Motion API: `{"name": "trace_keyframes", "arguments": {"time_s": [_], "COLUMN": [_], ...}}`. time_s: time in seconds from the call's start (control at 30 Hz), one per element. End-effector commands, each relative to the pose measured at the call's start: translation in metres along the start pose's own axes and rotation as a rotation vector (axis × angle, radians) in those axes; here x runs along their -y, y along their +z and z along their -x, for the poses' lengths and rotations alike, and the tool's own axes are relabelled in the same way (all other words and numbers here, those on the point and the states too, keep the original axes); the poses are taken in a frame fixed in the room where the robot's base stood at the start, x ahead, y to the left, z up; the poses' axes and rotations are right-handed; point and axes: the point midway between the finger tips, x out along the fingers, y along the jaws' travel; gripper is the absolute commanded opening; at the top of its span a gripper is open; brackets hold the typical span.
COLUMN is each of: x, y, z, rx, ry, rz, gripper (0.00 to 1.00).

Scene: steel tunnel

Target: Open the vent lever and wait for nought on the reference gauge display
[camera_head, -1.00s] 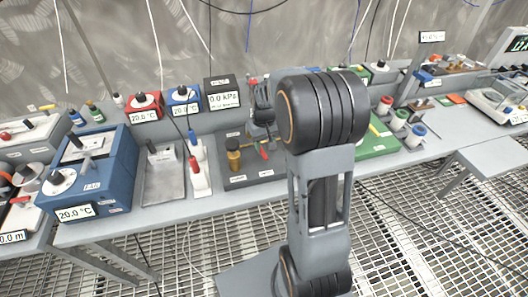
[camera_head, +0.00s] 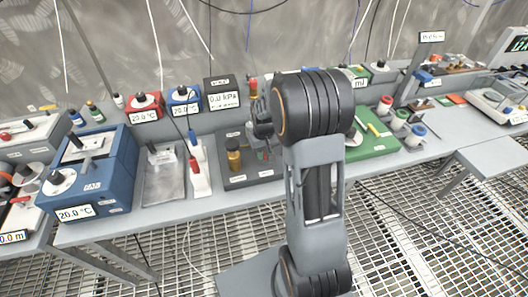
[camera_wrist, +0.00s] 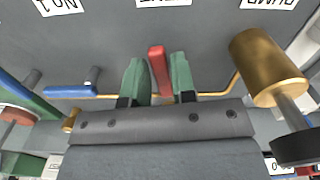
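In the wrist view the red lever (camera_wrist: 159,70) shows between the two green fingertips of my gripper (camera_wrist: 158,80). The fingers stand apart with narrow gaps on either side of the lever; I cannot tell whether either touches it. In the head view my gripper (camera_head: 263,120) is over the dark valve panel (camera_head: 240,180), and the lever is mostly hidden there. The reference gauge display (camera_head: 224,101), a black box behind the panel, reads about 0.0 kPa.
In the wrist view a brass cylinder with a black knob (camera_wrist: 268,68) stands right of my gripper, and a blue lever (camera_wrist: 70,92) lies to the left. A brass pipe (camera_wrist: 215,93) runs near the fingers.

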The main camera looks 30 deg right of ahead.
Motion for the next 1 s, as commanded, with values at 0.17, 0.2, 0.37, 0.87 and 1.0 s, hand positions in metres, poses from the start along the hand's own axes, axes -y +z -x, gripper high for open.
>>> {"name": "trace_keyframes", "arguments": {"time_s": [0.17, 0.2, 0.37, 0.87, 1.0], "x": [0.0, 0.0, 0.0003, 0.0065, 0.0064], "y": [0.0, -0.0001, -0.0001, -0.0008, -0.0008], "z": [0.0002, 0.0002, 0.0001, 0.0003, 0.0003], "rx": [0.0, 0.0, 0.0, -0.001, -0.001], "ry": [0.0, 0.0, 0.0, -0.001, -0.001], "rz": [0.0, 0.0, -0.004, -0.159, -0.159], "gripper": [0.07, 0.03, 0.0, 0.0, 0.26]}}
